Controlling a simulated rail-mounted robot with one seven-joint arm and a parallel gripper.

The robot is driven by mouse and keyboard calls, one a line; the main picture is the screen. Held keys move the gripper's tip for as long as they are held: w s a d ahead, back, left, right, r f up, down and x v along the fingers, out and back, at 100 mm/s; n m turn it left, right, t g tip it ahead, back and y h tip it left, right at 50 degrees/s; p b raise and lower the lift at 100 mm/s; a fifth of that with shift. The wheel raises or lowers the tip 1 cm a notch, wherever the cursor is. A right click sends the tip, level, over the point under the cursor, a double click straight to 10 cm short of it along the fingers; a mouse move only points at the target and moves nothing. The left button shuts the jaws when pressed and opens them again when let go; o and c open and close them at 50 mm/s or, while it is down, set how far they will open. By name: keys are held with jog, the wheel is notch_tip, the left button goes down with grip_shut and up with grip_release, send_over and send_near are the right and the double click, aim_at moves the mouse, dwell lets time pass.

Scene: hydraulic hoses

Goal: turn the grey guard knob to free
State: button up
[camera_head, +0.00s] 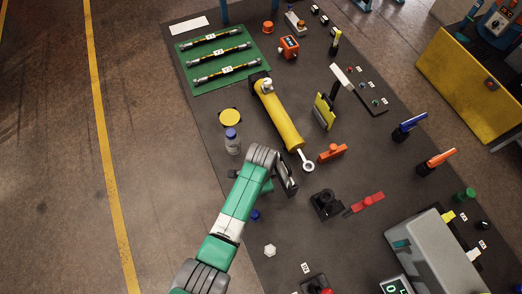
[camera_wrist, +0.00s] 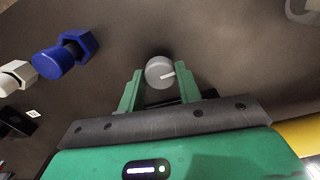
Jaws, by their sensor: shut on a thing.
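The grey guard knob (camera_wrist: 155,66) is round with a white pointer mark that runs from near its middle toward the right. It sits between the two green fingertips of my gripper (camera_wrist: 161,78) in the wrist view, and the fingers are shut on its sides. In the head view my arm hides the knob, and the wrist bends down to the dark mat (camera_head: 215,150) there. I cannot read any free or locked marking around the knob.
A blue hex fitting (camera_wrist: 78,46) and a white one (camera_wrist: 14,78) stand left of the gripper in the wrist view.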

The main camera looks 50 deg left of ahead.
jog(key=n+p, duration=0.1)
jog(key=n, duration=0.3)
jog(key=shift+r, duration=0.1)
jog(key=n, duration=0.4)
jog(key=shift+n+p, duration=0.3)
jog(key=shift+p, duration=0.1)
jog(key=n, duration=0.4)
jog(key=shift+n+p, duration=0.3)
jog(key=shift+n, duration=2)
jog(key=o, duration=1)
